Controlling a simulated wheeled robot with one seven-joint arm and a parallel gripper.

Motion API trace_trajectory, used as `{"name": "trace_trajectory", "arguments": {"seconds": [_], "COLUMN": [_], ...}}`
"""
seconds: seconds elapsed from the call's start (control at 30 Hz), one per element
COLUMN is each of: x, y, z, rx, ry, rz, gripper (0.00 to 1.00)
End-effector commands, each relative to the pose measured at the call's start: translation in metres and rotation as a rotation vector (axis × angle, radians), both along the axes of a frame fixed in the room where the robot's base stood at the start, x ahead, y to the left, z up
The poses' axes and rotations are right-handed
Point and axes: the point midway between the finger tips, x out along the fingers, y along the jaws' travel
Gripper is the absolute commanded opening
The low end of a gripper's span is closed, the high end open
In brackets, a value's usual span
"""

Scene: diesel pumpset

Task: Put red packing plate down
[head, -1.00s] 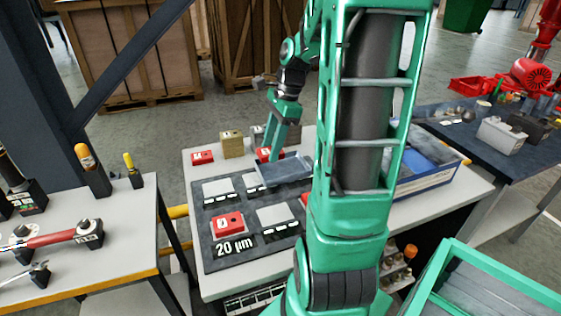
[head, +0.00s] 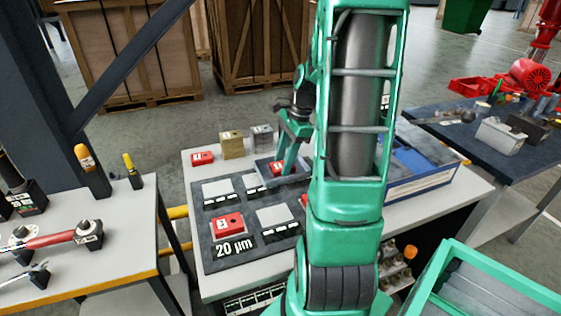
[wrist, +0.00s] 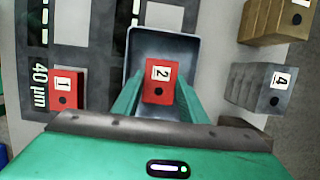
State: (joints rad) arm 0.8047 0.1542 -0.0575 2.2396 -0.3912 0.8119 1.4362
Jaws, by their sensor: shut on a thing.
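The red packing plate (wrist: 158,82), a small red block with a white label "2", is between the two green fingers of my gripper (wrist: 158,95), which is shut on it. It is over the inside of a grey shallow tray (wrist: 140,42) in the wrist view. In the head view the plate (head: 276,168) shows within the outline of the tray (head: 292,181), with my gripper (head: 282,163) coming down from above, partly behind my arm. I cannot tell whether the plate touches the tray floor.
A dark mat (head: 215,258) marked "20 µm" bears light pads and a red block (head: 227,225). Another red block (wrist: 66,88) labelled "1" lies beside the tray. A brass block (head: 232,145) and grey blocks (wrist: 262,86) stand close by. A blue bin (head: 425,178) is at right.

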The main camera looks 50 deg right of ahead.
Motion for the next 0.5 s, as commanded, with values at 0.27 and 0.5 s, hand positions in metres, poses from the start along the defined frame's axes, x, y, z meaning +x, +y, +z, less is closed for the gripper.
{"name": "trace_trajectory", "arguments": {"seconds": [0.27,0.5], "x": [0.0001,0.0002], "y": [0.0004,0.0005], "z": [-0.0023,-0.002], "rx": [0.0,0.0], "ry": [0.001,0.0], "rz": [0.0,0.001], "gripper": [0.58,0.58]}}
